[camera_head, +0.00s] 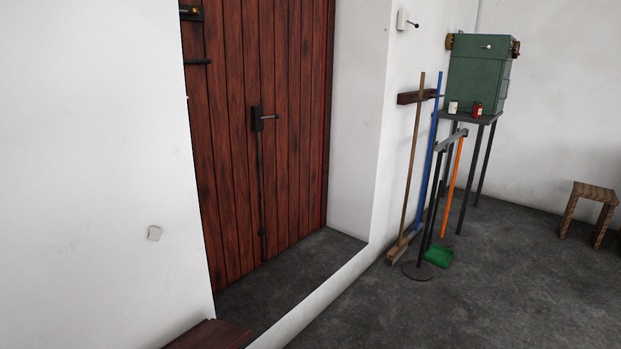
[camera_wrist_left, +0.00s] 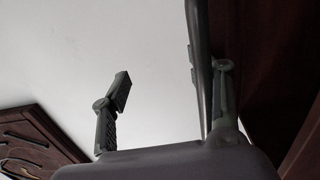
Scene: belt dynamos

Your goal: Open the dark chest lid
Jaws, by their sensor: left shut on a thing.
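My left gripper (camera_wrist_left: 168,88) shows in the left wrist view, with one finger at the left and the other at the right. In the head view, a dark reddish-brown wooden top (camera_head: 208,337), perhaps the chest, shows at the bottom edge. Neither gripper shows in the head view.
A plank door (camera_head: 230,150) stands in a white wall recess. A green cabinet (camera_head: 476,80) sits on a tall stand, with a wooden stool (camera_head: 592,196) further right.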

